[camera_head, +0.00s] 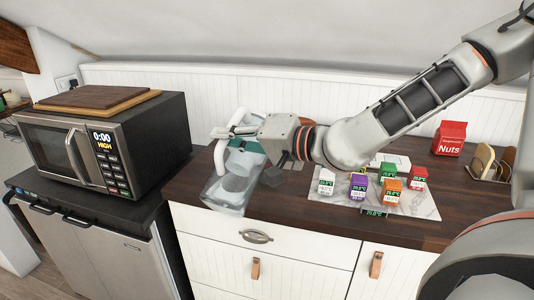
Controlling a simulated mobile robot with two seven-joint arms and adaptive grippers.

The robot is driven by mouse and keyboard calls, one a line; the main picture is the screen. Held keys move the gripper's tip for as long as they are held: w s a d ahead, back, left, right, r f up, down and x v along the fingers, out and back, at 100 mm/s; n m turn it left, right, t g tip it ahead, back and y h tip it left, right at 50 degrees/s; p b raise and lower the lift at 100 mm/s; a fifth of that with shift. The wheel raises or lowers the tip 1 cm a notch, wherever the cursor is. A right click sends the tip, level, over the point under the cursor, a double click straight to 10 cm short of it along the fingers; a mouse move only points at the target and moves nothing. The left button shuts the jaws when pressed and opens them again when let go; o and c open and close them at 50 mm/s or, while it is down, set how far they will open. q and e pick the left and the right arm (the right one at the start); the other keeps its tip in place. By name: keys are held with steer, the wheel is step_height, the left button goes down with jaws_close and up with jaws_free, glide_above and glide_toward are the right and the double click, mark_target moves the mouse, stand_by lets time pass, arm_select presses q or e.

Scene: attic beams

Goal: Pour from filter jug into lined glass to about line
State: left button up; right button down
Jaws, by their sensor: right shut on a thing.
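The filter jug (230,188) is a clear, pale container with a white handle and a teal part near its top. It stands at the left front part of the dark wooden counter, close to the front edge. My right gripper (234,132) reaches in from the right and is shut on the jug at its handle. The gripper and wrist cover part of the jug's upper right side. I cannot make out the lined glass; it may be hidden or blend with the clear jug. My left gripper is not in view.
Several small coloured boxes with displays (389,189) stand on a pale marbled board (415,206) right of the jug. A red Nuts bag (450,138) and a rack (489,168) stand at back right. A microwave (62,150) stands left. Drawers (265,262) lie below the counter.

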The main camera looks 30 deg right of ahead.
steer(key=shift+r, duration=0.45)
steer(key=shift+w+d, duration=0.1)
stand_by(0.4)
steer(key=shift+w+d+r+m+p, duration=0.25)
steer(key=shift+d+r+m+p, duration=0.25)
steer(key=shift+p, duration=0.3)
stand_by(3.0)
